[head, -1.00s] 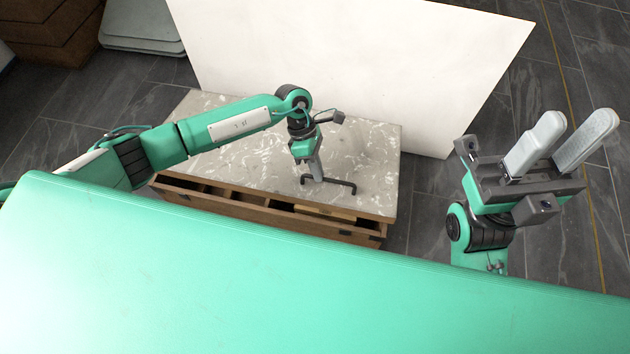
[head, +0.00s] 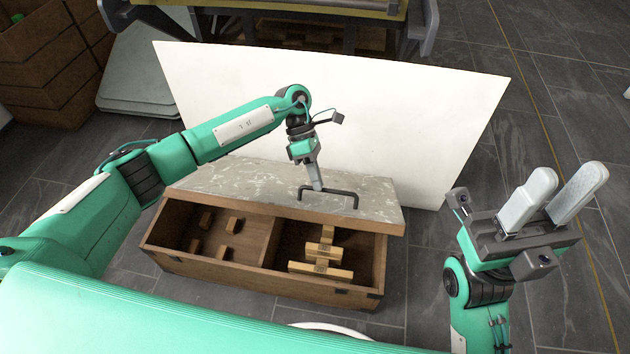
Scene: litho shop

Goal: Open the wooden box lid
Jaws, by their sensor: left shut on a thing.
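The wooden box (head: 226,272) stands on the floor in the middle of the head view. Its grey mottled lid (head: 240,180) is raised and slid or tilted toward the back, so the inside shows. The lid has a dark bar handle (head: 345,191). My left gripper (head: 317,186) is shut on the handle, at its left part. Inside the box, small brown wooden blocks (head: 233,225) lie in the left compartment and several lighter wooden pieces (head: 321,270) lie in the right one. My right gripper (head: 550,205) is open and empty, off to the right of the box.
A large white panel (head: 400,110) stands right behind the box. Brown boxes (head: 50,70) and a pale flat stack (head: 145,75) are at the back left. A frame with a yellow top (head: 350,12) stands behind the panel. Tiled floor is clear at the right.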

